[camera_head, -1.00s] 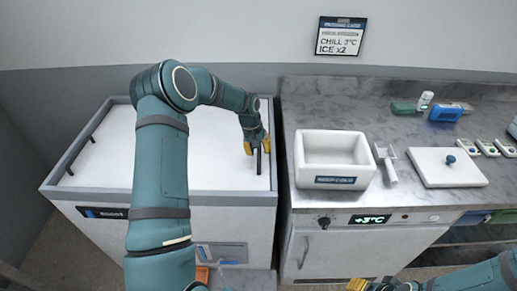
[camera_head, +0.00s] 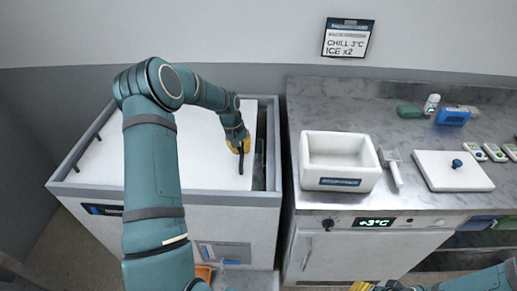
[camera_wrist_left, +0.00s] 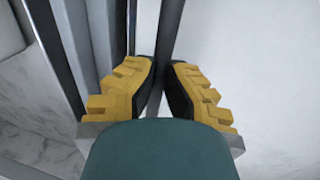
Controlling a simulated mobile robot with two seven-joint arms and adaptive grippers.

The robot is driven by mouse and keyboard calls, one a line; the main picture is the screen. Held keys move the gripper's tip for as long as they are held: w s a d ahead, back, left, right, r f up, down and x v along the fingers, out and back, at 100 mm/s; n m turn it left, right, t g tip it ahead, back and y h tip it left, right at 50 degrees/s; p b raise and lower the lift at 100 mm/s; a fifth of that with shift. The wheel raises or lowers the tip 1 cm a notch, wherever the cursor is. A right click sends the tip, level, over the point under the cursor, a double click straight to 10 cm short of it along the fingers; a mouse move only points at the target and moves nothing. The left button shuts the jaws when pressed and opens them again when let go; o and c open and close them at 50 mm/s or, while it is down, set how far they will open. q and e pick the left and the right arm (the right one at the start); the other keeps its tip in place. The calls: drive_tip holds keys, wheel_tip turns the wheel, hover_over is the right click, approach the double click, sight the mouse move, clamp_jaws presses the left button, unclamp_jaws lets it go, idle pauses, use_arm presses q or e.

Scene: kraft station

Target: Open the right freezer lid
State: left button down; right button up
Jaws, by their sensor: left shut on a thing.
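The freezer (camera_head: 165,197) is a white chest with a grey rim at the left of the head view. Its right lid (camera_head: 205,160) is a flat white panel with a black upright bar handle (camera_head: 241,164) near its right edge. A dark gap (camera_head: 260,150) shows between the lid's right edge and the freezer's right rim. My left gripper (camera_head: 239,147) is shut on this handle; in the left wrist view the yellow fingers sit on both sides of the dark bar (camera_wrist_left: 167,45). My right gripper (camera_head: 372,287) is partly in view at the bottom edge, and its fingertips are unclear.
Another dark handle (camera_head: 82,150) is at the freezer's left side. Right of the freezer, a marble counter (camera_head: 400,150) carries a white bin (camera_head: 340,181), a scoop (camera_head: 393,168) and a white board with a blue knob (camera_head: 450,172). A sign (camera_head: 347,38) hangs on the wall.

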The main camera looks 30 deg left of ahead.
use_arm(q)
approach(199, 157)
drive_tip(key=f, duration=0.2)
drive_tip(key=d+f, duration=0.1)
drive_tip(key=f, duration=0.2)
drive_tip(key=shift+f, duration=0.1)
drive_tip(key=c, duration=0.9)
unclamp_jaws()
drive_tip(key=shift+w+a, duration=0.1)
drive_tip(key=shift+c, duration=0.2)
drive_tip(key=shift+w+r, duration=0.1)
drive_tip(key=shift+r, duration=0.15)
drive_tip(key=shift+r, duration=0.2)
wheel_tip(199, 157, up, 11)
drive_tip(key=s+a, duration=0.1)
drive_tip(key=a, duration=0.1)
drive_tip(key=shift+s, duration=0.2)
